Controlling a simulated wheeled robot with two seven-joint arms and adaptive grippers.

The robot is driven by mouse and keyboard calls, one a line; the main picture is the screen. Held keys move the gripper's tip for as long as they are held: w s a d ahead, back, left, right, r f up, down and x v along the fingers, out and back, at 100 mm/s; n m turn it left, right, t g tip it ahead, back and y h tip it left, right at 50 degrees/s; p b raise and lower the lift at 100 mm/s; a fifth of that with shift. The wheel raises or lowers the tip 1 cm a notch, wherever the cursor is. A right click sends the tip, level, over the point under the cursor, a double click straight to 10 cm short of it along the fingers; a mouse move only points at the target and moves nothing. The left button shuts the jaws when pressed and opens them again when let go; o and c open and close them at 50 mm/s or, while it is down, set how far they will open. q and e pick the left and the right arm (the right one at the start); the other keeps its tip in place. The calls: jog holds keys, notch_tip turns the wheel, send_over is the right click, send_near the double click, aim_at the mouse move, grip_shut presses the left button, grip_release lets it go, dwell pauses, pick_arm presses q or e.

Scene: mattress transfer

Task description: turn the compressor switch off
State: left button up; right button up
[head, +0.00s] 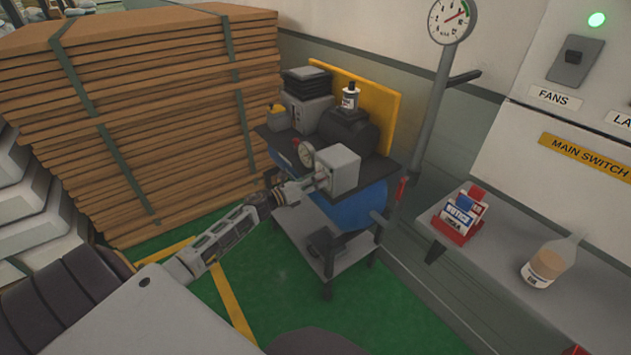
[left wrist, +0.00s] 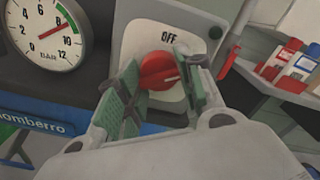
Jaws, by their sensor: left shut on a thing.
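A white mark on the switch points to the right in that view, not up at "OFF". My left gripper (head: 318,183) is at the box; its green-padded fingers (left wrist: 160,88) are closed around the switch, one on each side. Part of the plate is hidden behind them. My right gripper is not in view.
A stack of brown boards (head: 150,110) stands left of the cart. A shelf (head: 490,275) at right holds a red card holder (head: 460,217) and a bottle (head: 545,265). Green floor is clear in front.

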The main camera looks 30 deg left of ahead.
pick_arm(q)
jog(key=shift+r+n+p, duration=0.1)
jog(key=shift+n+p, duration=2.25)
jog(key=shift+n, duration=3.35)
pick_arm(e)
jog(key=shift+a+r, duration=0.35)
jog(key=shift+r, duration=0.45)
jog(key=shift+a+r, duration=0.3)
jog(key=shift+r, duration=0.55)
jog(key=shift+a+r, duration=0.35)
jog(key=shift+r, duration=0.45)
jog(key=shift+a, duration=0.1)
pick_arm(q)
jog(key=o, duration=1)
jog(key=shift+c, duration=0.2)
jog(key=shift+o, duration=0.3)
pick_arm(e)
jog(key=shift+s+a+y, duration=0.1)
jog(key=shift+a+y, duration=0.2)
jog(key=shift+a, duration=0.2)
